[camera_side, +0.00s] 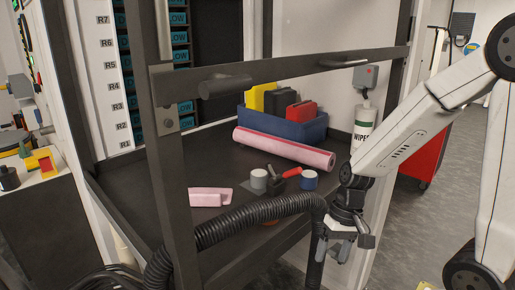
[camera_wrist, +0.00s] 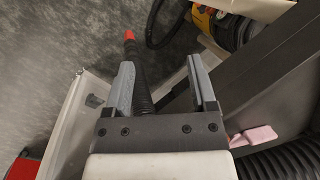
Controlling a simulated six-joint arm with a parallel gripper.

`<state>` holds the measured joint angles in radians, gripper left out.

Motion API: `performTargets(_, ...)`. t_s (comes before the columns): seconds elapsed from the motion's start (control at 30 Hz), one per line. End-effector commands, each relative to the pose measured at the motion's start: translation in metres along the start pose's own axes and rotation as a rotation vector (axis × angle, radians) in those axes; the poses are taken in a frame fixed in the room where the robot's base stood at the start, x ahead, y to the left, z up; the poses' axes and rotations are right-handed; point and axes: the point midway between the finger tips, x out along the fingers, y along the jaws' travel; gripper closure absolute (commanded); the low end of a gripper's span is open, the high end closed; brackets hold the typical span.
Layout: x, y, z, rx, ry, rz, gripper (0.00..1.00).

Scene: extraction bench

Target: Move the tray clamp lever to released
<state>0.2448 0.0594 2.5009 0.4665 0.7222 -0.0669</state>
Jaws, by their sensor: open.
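A dark fitting with a red handle (camera_side: 291,172) sits on the black bench tray (camera_side: 150,170) in the side view. It may be the tray clamp lever, but I cannot tell for certain or read its position. My gripper (camera_side: 345,250) is open and points down outside the front right of the bench frame, to the right of and lower than that handle. In the wrist view my gripper (camera_wrist: 162,62) has its two grey fingers apart. A black ribbed piece with a red end (camera_wrist: 129,36) shows between and beyond them; contact is not clear. The red handle is not recognisable there.
A thick black hose (camera_side: 240,220) arches across the front, close to my gripper. A metal crossbar (camera_side: 285,70) spans the opening above. A grey cylinder (camera_side: 259,180), blue-sided cylinder (camera_side: 309,180), pink roll (camera_side: 285,149), pink block (camera_side: 210,197) and blue bin (camera_side: 285,123) occupy the bench.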

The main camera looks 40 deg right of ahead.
Motion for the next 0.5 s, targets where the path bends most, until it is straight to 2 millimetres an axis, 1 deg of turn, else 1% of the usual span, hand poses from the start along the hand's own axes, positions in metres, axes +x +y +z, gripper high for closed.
performTargets(0.1, 0.004, -0.001, -0.005, -0.173, 0.093, 0.103, 0.27)
performTargets(0.3, 0.005, -0.011, -0.017, -0.431, 0.236, 0.205, 0.27)
performTargets(0.4, 0.004, -0.018, -0.020, -0.518, 0.283, 0.227, 0.27)
performTargets(0.5, 0.004, -0.021, -0.022, -0.566, 0.309, 0.236, 0.27)
